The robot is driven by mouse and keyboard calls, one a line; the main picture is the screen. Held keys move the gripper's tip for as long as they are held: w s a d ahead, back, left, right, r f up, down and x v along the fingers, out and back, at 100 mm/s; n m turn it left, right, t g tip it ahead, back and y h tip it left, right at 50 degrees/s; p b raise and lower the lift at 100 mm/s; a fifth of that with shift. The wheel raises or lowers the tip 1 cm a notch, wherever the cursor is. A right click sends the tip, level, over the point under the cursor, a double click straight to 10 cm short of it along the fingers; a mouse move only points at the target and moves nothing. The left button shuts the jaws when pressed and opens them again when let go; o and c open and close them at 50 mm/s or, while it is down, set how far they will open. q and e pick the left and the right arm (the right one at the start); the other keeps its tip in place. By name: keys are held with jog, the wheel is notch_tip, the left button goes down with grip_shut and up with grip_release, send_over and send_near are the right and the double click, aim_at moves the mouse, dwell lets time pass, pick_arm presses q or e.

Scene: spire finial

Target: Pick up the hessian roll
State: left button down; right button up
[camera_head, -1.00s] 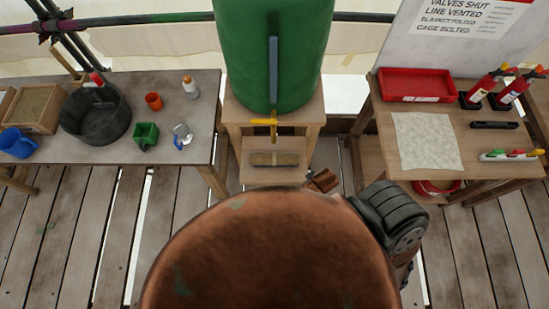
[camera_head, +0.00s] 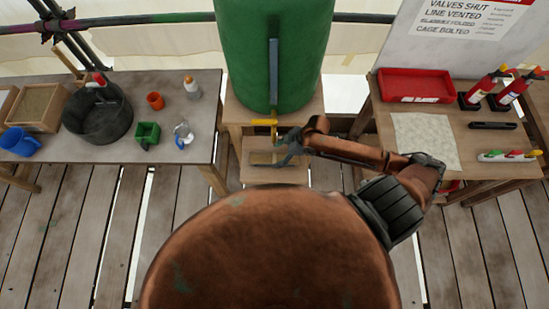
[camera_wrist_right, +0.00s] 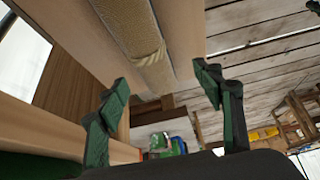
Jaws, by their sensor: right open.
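The hessian roll (camera_head: 260,158) is a tan roll lying on the low shelf of the wooden stand under the green cylinder. My right arm reaches across from the right, and its gripper (camera_head: 285,148) is at the roll's right end, partly covering it. In the right wrist view the hessian roll (camera_wrist_right: 132,32) runs from the top towards the middle on a wooden board. The right gripper's fingers (camera_wrist_right: 163,88) are open and spread wide, with the roll ahead of the gap; nothing is held. My left gripper is not in view.
The green cylinder (camera_head: 270,60) and a yellow handle (camera_head: 264,122) stand just above the shelf. The left table (camera_head: 205,150) holds a black bucket, cups and bottles. The right table (camera_head: 478,150) holds a red tray (camera_head: 415,85), extinguishers and a cloth.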

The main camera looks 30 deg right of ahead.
aim_at(274, 156)
jog(key=shift+w+d+r, duration=0.25)
jog(key=shift+d, duration=0.25)
jog(key=shift+w+d+r, duration=0.2)
jog(key=shift+d, duration=0.3)
jog(key=shift+f, duration=0.15)
jog(key=shift+n, duration=0.3)
jog(key=x, duration=0.7)
jog(key=shift+s+d+f, duration=0.15)
jog(key=shift+s+f, duration=0.1)
jog(key=shift+f, duration=0.2)
jog(key=shift+c, duration=0.3)
jog(key=c, duration=1.6)
jog(key=shift+o, duration=0.2)
jog(key=shift+r, duration=0.1)
jog(key=shift+r, duration=0.1)
